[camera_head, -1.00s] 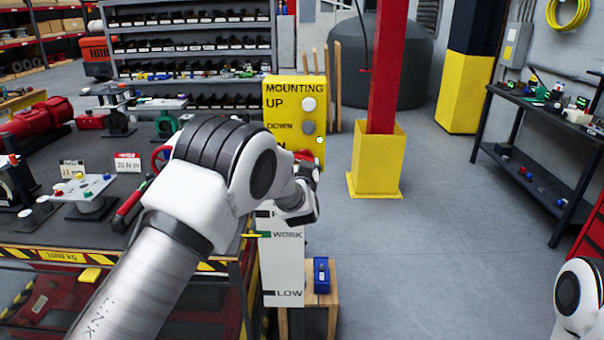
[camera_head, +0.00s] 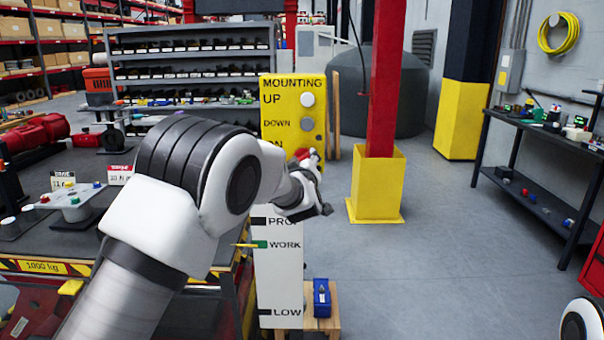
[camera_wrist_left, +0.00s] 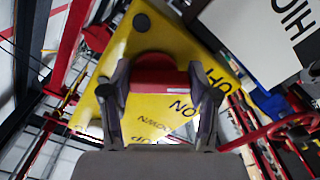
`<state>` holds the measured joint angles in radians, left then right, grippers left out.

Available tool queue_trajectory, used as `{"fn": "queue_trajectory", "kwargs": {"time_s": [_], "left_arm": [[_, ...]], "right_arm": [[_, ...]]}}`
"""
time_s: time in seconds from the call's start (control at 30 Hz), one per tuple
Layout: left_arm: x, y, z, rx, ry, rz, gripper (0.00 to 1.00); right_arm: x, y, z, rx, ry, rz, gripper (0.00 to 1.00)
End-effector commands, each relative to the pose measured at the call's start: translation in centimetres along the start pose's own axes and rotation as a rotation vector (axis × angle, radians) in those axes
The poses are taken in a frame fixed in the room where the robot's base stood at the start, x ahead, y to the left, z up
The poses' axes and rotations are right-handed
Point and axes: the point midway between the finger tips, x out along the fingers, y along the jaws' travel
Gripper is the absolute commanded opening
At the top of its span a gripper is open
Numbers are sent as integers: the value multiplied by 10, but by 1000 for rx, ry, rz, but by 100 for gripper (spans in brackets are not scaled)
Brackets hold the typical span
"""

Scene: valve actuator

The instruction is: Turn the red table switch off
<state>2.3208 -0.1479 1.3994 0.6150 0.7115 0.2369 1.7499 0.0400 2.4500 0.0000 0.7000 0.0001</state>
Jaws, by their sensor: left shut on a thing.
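The yellow panel (camera_head: 292,100) reads MOUNTING, UP, DOWN and ON and stands upright in the middle of the head view. Its red switch (camera_head: 302,153) shows only as a small patch above my left gripper (camera_head: 316,168), which hides most of it. In the left wrist view the red switch (camera_wrist_left: 158,72) lies between the two fingers of my left gripper (camera_wrist_left: 160,88), against the yellow panel face (camera_wrist_left: 175,50). The left gripper is shut on the switch. My right gripper is out of view.
A white scale board (camera_head: 279,275) marked WORK and LOW hangs below the panel, with a yellow pointer at WORK. A cluttered workbench (camera_head: 95,240) stands at the left. A red post with a yellow base (camera_head: 376,185) stands right of the panel. Floor beyond is clear.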

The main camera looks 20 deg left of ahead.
Motion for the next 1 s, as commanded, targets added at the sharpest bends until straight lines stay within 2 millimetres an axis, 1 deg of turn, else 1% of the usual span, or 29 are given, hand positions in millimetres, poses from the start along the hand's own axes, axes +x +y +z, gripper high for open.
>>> {"fn": "queue_trajectory", "kwargs": {"time_s": [0.03, 0.23, 0.43, 0.8, 0.83, 0.9, 1.0], "left_arm": [[0, -1, 1, -26, 5, 2, 25], [0, 1, 0, -110, 4, 3, 25], [0, 1, -1, -145, 4, 2, 25], [0, 2, -2, -149, 4, 2, 25], [0, 2, -2, -149, 4, 2, 64], [0, 2, -1, -148, 3, 2, 85], [0, 1, -1, -148, 2, 1, 85]], "right_arm": [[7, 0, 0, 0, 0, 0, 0], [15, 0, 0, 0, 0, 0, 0], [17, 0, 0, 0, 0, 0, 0], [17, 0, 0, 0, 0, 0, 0], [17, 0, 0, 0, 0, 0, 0], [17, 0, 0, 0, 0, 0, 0], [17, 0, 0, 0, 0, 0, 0]]}}
